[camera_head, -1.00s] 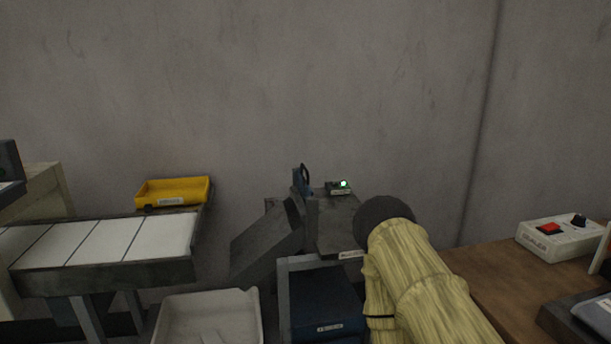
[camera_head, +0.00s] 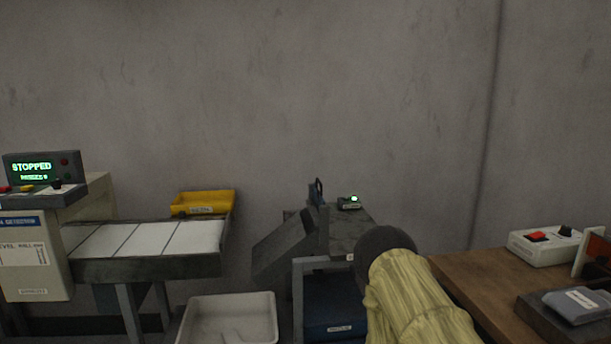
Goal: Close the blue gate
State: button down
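My arm, in a pale yellow sleeve with a dark round end, rises from the bottom at right of centre. My gripper's fingers do not show. The arm's dark end appears right of the gate, apart from it in the picture.
A conveyor (camera_head: 150,238) with a yellow tray (camera_head: 203,203) is at left, beside a machine whose display (camera_head: 41,169) reads STOPPED. A pale bin (camera_head: 228,318) and a blue bin (camera_head: 335,307) stand below the chute. A wooden table (camera_head: 478,279) with a red-button box (camera_head: 545,246) is at right.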

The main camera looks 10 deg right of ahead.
aim_at(318, 200)
jog(key=u, duration=0.85)
jog(key=i, duration=0.7)
jog(key=z, duration=0.45)
